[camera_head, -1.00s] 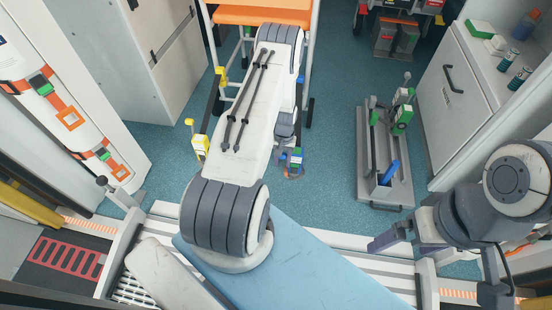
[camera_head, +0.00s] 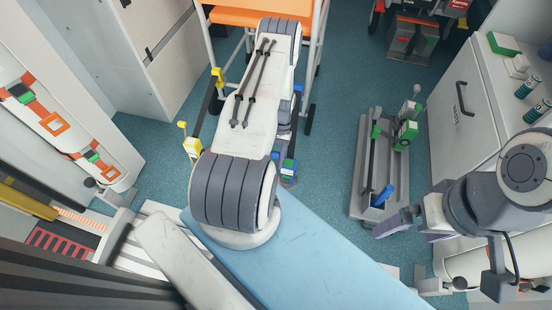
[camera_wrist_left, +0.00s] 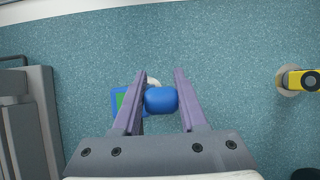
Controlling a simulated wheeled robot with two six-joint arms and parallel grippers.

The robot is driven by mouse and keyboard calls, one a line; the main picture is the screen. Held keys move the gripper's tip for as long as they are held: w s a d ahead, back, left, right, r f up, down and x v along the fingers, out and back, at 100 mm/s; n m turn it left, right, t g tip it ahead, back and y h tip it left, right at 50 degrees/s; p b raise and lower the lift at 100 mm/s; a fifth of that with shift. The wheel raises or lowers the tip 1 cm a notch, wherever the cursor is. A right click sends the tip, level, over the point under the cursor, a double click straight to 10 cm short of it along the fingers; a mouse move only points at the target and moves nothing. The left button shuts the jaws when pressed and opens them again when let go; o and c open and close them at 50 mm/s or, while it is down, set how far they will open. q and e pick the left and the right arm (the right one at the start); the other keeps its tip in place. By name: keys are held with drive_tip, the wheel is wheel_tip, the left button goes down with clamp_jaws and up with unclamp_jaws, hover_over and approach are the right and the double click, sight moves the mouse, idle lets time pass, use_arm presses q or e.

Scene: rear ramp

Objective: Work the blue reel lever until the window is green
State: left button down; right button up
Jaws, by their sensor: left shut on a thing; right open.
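The blue reel (camera_head: 288,168) stands on the floor beside my left forearm, partly hidden by it in the head view. In the head view the left fingers are hidden behind the arm. My right gripper (camera_head: 400,226) is open and empty at the right, low beside the grey tray.
A yellow reel (camera_head: 192,147) stands left of my left arm. A grey tray (camera_head: 357,205) at the right holds a green reel (camera_head: 405,131) and a blue piece (camera_head: 383,196). A white cabinet (camera_head: 465,125) stands further right. An orange-topped frame (camera_head: 225,16) stands behind. Floor between is clear.

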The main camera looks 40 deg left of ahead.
use_arm(q)
drive_tip(key=shift+w+a+r, duration=0.1)
drive_tip(key=shift+w+r, duration=0.05)
drive_tip(key=shift+w, duration=0.25)
drive_tip(key=c, duration=0.6)
unclamp_jaws()
drive_tip(key=shift+c, duration=0.2)
drive_tip(key=shift+o, duration=0.8)
drive_tip(key=shift+s, duration=0.15)
drive_tip(key=p+v, duration=0.3)
drive_tip(key=v, duration=0.7)
drive_tip(key=shift+r+p, duration=0.3)
drive_tip(key=shift+p, duration=0.05)
